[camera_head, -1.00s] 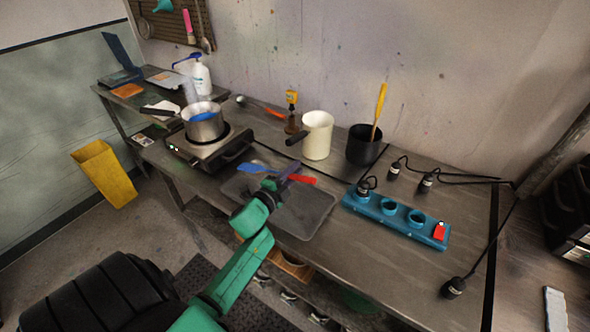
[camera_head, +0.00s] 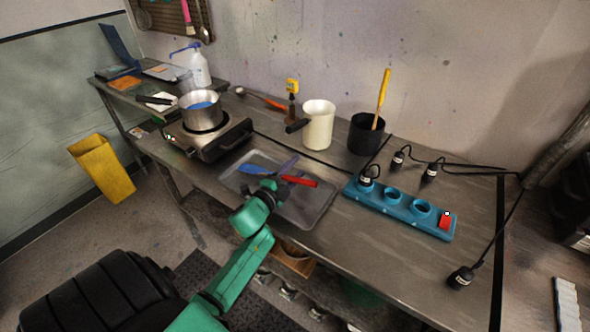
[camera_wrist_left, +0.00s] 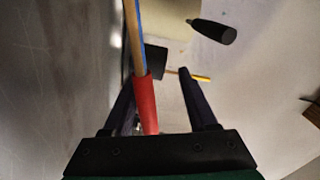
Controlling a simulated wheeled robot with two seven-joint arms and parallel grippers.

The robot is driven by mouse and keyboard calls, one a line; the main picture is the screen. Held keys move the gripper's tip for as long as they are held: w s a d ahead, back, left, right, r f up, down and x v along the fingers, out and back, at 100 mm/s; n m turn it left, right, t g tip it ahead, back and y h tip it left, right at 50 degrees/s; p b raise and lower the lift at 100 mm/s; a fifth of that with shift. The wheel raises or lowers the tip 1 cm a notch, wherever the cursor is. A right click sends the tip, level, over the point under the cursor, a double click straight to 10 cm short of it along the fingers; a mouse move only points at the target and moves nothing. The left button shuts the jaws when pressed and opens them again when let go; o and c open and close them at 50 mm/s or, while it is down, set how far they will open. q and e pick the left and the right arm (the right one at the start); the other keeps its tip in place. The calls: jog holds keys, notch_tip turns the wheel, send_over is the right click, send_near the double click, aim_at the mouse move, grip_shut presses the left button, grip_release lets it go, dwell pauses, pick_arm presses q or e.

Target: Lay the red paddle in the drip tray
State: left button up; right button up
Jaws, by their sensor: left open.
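The paddle shows as a red end (camera_head: 301,181) and a blue end (camera_head: 256,169) in the head view, over the grey drip tray (camera_head: 316,207). In the left wrist view its red part (camera_wrist_left: 146,105) lies between the fingers, with a tan, blue-edged shaft running on beyond. I cannot tell whether the paddle rests fully on the tray floor. My right gripper is not in view.
A hotplate (camera_head: 225,138) with a steel pot (camera_head: 203,118) stands left of the tray. A white jug (camera_head: 318,128) and a black bucket (camera_head: 366,136) stand behind it. A blue power strip (camera_head: 400,207) with cables lies to the right.

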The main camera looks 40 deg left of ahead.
pick_arm(q)
jog(key=s+b, duration=0.1)
jog(key=s, duration=0.6)
jog(key=s+b, duration=0.1)
jog(key=s, duration=0.6)
jog(key=shift+f+b, duration=0.2)
jog(key=shift+b, duration=0.15)
jog(key=shift+s+r, duration=0.15)
jog(key=shift+s, duration=0.2)
jog(key=shift+w, duration=0.1)
